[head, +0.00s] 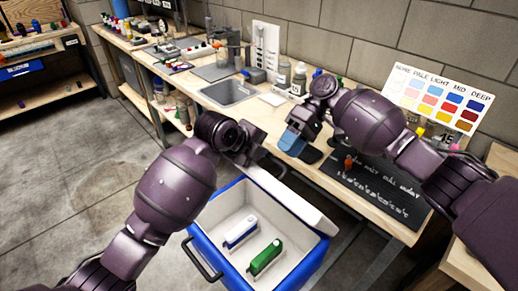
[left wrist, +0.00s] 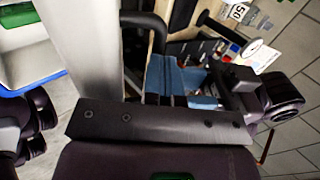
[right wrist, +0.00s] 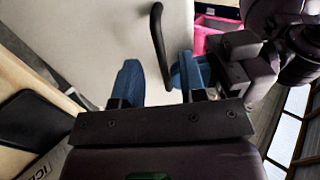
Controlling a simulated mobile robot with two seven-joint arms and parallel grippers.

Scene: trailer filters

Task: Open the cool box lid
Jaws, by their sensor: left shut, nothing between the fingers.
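The blue cool box (head: 207,222) stands on the floor with its white inside showing. Its white lid (head: 290,197) is raised, standing along the box's right side. The lid also shows edge-on in the left wrist view (left wrist: 88,45) and as a broad panel in the right wrist view (right wrist: 90,40). A black handle (right wrist: 158,40) is by the lid. My left gripper (left wrist: 180,82) is shut and empty, beside the lid's far end. My right gripper (head: 298,147) is open, its blue fingers apart in front of the panel, with the handle appearing between them; I cannot tell whether they touch.
A blue-and-white item (head: 241,232) and a green item (head: 266,257) lie in the box. A wooden workbench (head: 215,105) with a sink (head: 230,92) and bottles runs behind it. A black board (head: 375,185) lies on the bench at right. The floor at left is clear.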

